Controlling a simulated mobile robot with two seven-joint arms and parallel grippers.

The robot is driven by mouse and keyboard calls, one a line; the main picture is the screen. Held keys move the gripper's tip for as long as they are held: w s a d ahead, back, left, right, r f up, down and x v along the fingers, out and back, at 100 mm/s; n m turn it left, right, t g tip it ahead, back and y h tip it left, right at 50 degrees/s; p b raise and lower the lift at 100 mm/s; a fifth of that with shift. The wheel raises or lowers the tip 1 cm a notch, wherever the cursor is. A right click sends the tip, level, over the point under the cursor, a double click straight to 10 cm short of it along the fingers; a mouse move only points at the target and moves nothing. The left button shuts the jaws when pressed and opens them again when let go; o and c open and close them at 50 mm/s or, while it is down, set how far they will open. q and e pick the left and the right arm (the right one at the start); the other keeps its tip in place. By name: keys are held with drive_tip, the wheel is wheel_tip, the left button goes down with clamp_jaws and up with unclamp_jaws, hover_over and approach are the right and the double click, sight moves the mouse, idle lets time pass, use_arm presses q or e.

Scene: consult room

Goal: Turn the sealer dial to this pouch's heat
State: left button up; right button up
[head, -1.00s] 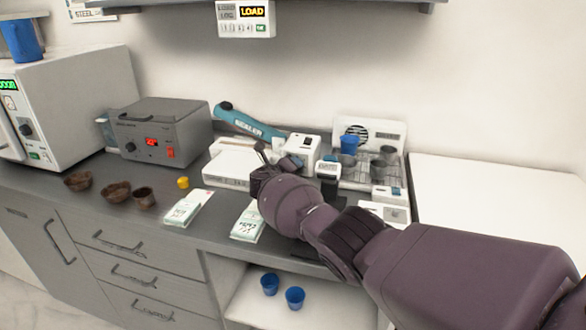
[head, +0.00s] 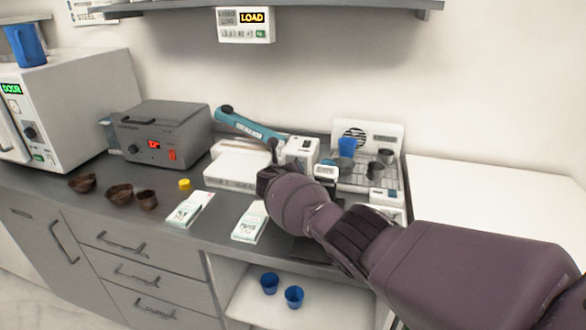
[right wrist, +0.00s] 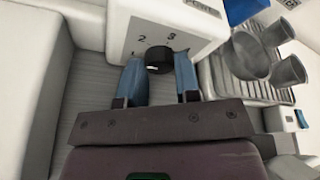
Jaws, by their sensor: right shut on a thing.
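The sealer has a white base (head: 236,170) and a raised teal arm (head: 249,125) lettered along its side. Its white dial box (head: 300,150) stands at the right end. In the right wrist view, the black dial (right wrist: 159,54) is on the box face (right wrist: 140,30), with the numbers 2 and 3 readable and another mark partly covered. My right gripper (right wrist: 159,68) has its two blue fingers on either side of the dial, shut on it.
A grey box with a red display (head: 154,144) and a white steriliser (head: 75,100) stand left. Brown bowls (head: 119,193) and a yellow cup (head: 184,184) sit at the front. A rack (head: 385,170) with cups is right of the dial box. A wall panel (head: 245,20) reads LOAD.

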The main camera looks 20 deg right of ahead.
drive_tip(key=shift+r+m, duration=0.1)
drive_tip(key=shift+m, duration=0.3)
drive_tip(key=shift+y+p, duration=0.3)
drive_tip(key=shift+y, duration=0.1)
drive_tip(key=shift+m, duration=0.4)
drive_tip(key=o, duration=0.9)
drive_tip(key=shift+s, duration=0.1)
